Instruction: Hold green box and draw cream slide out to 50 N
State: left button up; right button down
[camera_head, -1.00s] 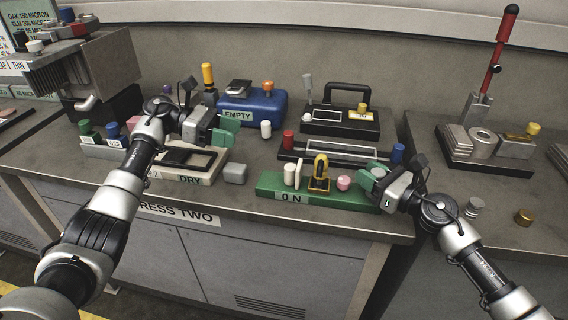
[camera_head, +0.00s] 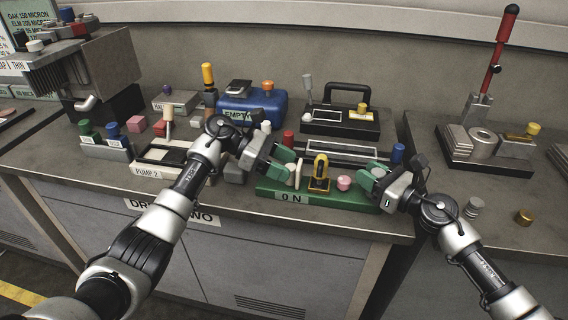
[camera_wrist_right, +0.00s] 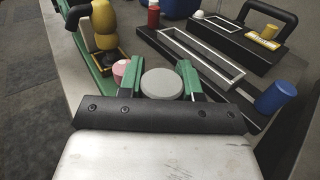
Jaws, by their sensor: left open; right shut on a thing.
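The green box (camera_head: 330,200) lies along the front edge of the bench with a "0 N" label (camera_head: 292,198) on its front. An upright cream piece (camera_head: 298,175) stands at its left end; whether it is the slide's handle I cannot tell. My left gripper (camera_head: 290,163) is open beside the cream piece and partly hides it. My right gripper (camera_head: 374,172) is shut at the box's right end on a grey round-topped knob, which shows between the fingers in the right wrist view (camera_wrist_right: 161,84).
A yellow and black fitting (camera_head: 320,175) and a pink knob (camera_head: 344,183) stand on the box between my grippers. Behind it is a black tray (camera_head: 350,157) with a red knob (camera_head: 288,138) and a blue knob (camera_head: 397,153). A blue case (camera_head: 252,107) stands further back.

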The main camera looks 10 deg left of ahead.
pick_arm(q)
jog(key=shift+d, duration=0.1)
grip_shut()
jog(key=a, duration=0.5)
jog(key=shift+w+a, duration=0.1)
jog(key=shift+a, duration=0.25)
pick_arm(e)
jog(key=shift+f, duration=0.1)
pick_arm(q)
grip_release()
jog(key=v, duration=1.2)
jog(key=shift+f, duration=0.1)
